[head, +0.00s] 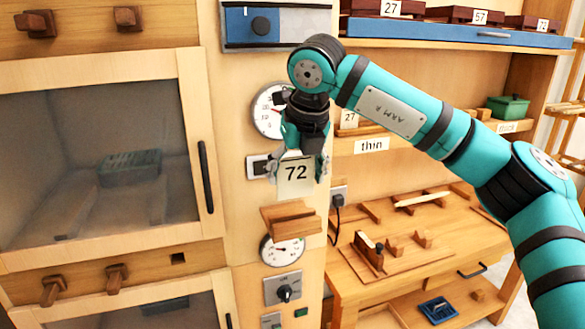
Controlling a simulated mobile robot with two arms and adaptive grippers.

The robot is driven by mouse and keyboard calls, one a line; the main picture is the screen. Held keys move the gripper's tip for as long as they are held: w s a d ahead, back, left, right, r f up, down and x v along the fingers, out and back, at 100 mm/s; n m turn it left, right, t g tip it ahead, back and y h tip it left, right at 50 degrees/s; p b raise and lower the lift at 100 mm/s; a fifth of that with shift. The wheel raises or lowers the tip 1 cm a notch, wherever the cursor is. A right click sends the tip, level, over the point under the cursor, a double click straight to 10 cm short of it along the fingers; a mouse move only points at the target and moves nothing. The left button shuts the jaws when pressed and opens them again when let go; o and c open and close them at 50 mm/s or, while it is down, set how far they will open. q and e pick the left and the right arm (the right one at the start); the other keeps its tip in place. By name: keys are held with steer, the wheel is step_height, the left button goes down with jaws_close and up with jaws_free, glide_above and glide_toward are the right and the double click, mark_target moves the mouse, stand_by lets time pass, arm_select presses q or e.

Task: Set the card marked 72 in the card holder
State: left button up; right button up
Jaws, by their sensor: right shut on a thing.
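The card marked 72 (296,176) is a pale card with dark digits. It hangs upright below my right gripper (299,160), which is shut on its upper part. A wooden block-like holder (290,218) juts from the panel just under the card. The card's lower edge is close above the holder in the picture; I cannot tell whether they touch. My left gripper is not in view.
Gauges (281,250) and a dark knob (284,292) sit on the panel around the holder. A glass-fronted cabinet (105,150) stands at left. A workbench (415,250) with wooden pieces is at right, below shelves with other numbered cards (391,7).

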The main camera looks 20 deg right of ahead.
mark_target(296, 195)
steer(key=shift+b+x, duration=0.35)
steer(key=shift+x, duration=0.5)
steer(key=shift+f+b, duration=0.35)
steer(key=shift+f, duration=0.35)
steer(key=shift+s+f, duration=0.15)
steer(key=shift+f, duration=0.2)
steer(key=shift+f+b, duration=0.75)
steer(key=shift+b, duration=0.15)
steer(key=shift+f, duration=0.2)
steer(key=shift+f+b, duration=0.35)
steer(key=shift+b, duration=0.2)
steer(key=shift+f+b, duration=0.3)
steer(key=shift+f, duration=0.05)
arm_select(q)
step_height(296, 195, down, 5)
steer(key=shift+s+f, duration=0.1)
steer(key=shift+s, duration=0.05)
arm_select(e)
steer(key=o, duration=0.9)
